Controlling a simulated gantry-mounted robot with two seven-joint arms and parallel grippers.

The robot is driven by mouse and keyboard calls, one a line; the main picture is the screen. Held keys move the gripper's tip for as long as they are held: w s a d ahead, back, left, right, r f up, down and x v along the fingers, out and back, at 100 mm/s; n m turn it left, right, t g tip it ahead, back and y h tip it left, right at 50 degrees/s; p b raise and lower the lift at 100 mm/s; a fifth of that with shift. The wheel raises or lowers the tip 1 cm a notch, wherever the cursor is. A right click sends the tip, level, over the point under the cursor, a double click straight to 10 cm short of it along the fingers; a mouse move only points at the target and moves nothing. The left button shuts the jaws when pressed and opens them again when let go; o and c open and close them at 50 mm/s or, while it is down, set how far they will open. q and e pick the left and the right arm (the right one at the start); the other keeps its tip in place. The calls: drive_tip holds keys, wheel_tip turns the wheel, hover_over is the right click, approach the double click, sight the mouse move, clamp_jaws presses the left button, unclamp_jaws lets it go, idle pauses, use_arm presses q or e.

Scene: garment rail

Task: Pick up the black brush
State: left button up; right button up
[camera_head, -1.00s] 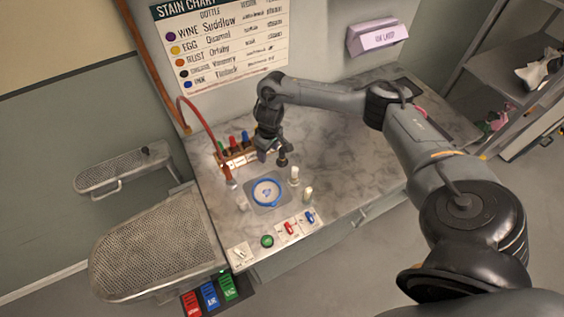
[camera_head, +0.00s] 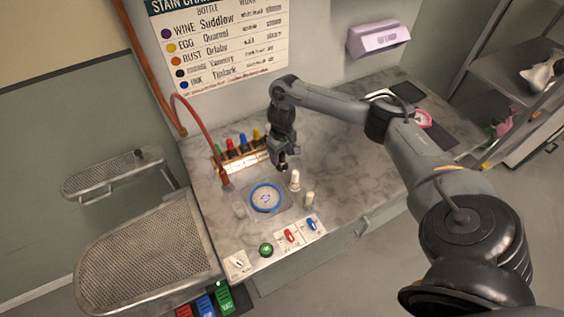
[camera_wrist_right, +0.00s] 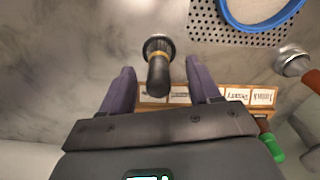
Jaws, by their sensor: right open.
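The black brush (camera_wrist_right: 158,68) stands on the marble counter in the right wrist view, with a dark handle, a gold band and a dark round head. My right gripper (camera_wrist_right: 161,82) is open, with one finger on each side of the handle and gaps between. In the head view the brush (camera_head: 283,168) shows as a small dark shape just under my right gripper (camera_head: 283,154), which partly hides it. My left gripper is in neither view.
A rack of coloured-top bottles (camera_head: 240,152) stands behind the gripper. A blue ring on a perforated plate (camera_head: 266,198) lies in front, with two pale-topped posts (camera_head: 295,180) beside it. A red hose (camera_head: 196,118) arches at left.

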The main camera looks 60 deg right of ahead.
sight(282, 160)
wheel_tip(282, 160, down, 4)
drive_tip(key=shift+r, duration=0.15)
drive_tip(key=c, duration=1.1)
